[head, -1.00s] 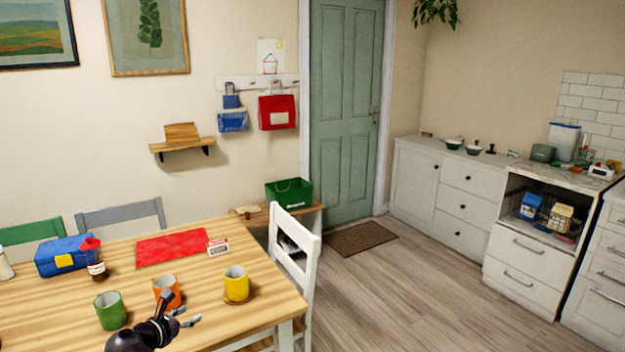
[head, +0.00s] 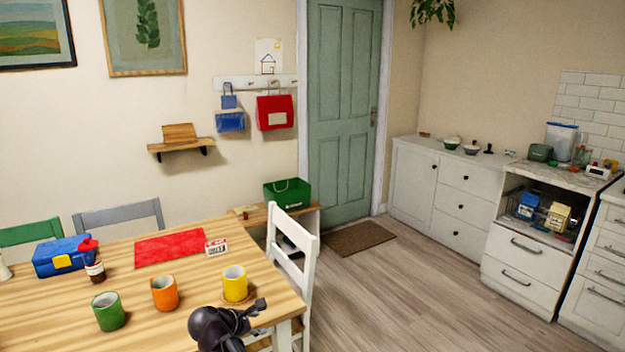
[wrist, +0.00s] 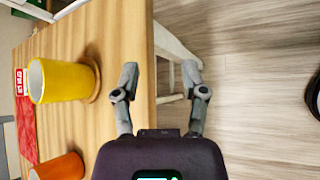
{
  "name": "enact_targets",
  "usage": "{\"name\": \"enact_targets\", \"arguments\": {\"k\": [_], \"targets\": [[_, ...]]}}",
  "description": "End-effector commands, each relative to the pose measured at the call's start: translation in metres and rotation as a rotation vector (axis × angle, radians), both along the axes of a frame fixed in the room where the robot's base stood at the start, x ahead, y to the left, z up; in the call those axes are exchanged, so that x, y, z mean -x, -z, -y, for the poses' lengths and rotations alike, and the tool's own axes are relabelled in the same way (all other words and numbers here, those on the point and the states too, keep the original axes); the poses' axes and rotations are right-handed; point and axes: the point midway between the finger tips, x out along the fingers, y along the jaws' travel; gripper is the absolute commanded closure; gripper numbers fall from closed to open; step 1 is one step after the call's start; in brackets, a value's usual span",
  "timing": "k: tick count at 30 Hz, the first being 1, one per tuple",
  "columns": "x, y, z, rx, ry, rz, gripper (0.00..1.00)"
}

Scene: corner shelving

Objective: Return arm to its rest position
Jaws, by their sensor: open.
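My gripper (wrist: 160,85) is open and empty in the wrist view, its two fingers apart over the table's edge and the floor. In the head view my gripper (head: 258,308) is at the front right of the wooden table (head: 180,325), right of the yellow mug. Its fingertips are small and partly hidden there by my dark wrist. The yellow mug (head: 235,284) stands on a round wooden coaster (head: 248,297). The orange mug (head: 164,293) and the green mug (head: 109,312) stand to its left. My gripper appears clear of all three mugs.
A white chair (head: 308,250) stands at the table's right end. Open floor (head: 410,290) stretches right toward the white cabinets (head: 450,205).

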Motion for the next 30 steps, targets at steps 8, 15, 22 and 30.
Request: {"name": "enact_targets", "arguments": {"k": [8, 15, 22, 30], "targets": [[0.007, 0.024, 0.092, -0.254, 0.326, -0.015, 0.44], [0.022, 0.042, 0.157, -0.458, 0.620, -0.016, 0.44], [0.044, 0.055, 0.210, -0.637, 0.914, -0.008, 0.44], [0.075, 0.066, 0.263, -0.826, 1.269, 0.009, 0.44]]}}
